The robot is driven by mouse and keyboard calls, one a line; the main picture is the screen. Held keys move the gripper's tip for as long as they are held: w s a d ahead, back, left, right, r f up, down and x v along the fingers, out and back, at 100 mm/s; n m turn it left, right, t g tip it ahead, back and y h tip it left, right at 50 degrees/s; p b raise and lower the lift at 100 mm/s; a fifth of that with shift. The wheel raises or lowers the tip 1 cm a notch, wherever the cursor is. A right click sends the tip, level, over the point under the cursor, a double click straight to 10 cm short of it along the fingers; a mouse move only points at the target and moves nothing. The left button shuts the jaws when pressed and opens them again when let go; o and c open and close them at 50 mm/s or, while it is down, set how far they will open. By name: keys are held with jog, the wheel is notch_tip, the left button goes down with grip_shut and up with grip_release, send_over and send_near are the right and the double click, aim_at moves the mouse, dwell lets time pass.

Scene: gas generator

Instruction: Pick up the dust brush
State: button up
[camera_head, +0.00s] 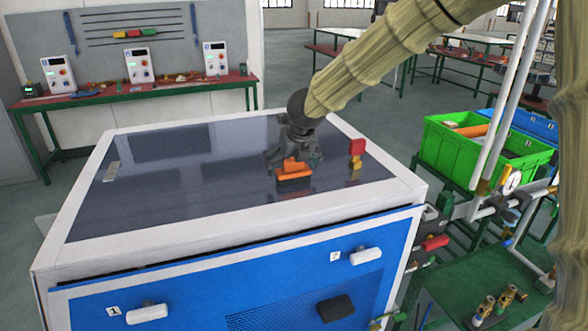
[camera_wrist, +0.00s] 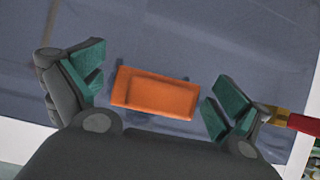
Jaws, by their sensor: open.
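The orange dust brush (camera_head: 293,169) lies on the dark top of the blue and white cabinet. In the wrist view the brush (camera_wrist: 155,92) appears as an orange block between the open fingers. My gripper (camera_head: 293,161) is over the brush in the head view, with part of the brush hidden behind its fingers. In the wrist view my gripper (camera_wrist: 155,94) has its two green-padded fingers apart, one on each side of the brush, with a gap at both ends. I cannot tell the exact height of the fingertips over the surface.
A red and yellow valve-like piece (camera_head: 356,152) stands right of my gripper, and its red part (camera_wrist: 300,124) is close beside the right finger. A small light plate (camera_head: 111,171) lies at the cabinet's left. A green crate (camera_head: 470,165) stands to the right. The top's left half is clear.

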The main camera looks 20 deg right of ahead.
jog(key=shift+x, duration=0.8)
jog(key=shift+d, duration=0.1)
jog(key=c, duration=0.9)
jog(key=shift+r, duration=0.15)
notch_tip(320, 180, up, 10)
jog(key=shift+f+b, duration=0.1)
jog(key=shift+b, duration=0.75)
